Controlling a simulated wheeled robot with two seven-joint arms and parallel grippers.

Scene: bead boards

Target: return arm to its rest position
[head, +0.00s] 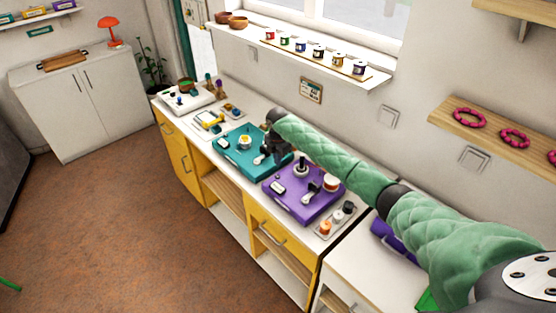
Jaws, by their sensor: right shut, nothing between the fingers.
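My right arm comes in from the right in a green quilted sleeve and reaches out over the counter. Its dark gripper (264,158) points down over the right part of the teal board (229,138). The gripper is small here, looks shut, and shows nothing held. I cannot tell whether it touches the board or hangs just above it. The purple board (310,208) lies nearer, below the arm's forearm, with a dark post, a spool and small parts on it. My left gripper is not in view.
A tray (323,234) of small spools lies at the purple board's near edge. A white device (183,101) stands at the counter's far end. The windowsill (345,81) carries several spools, and a wooden shelf (480,127) with pink rings juts from the right wall. The floor is open.

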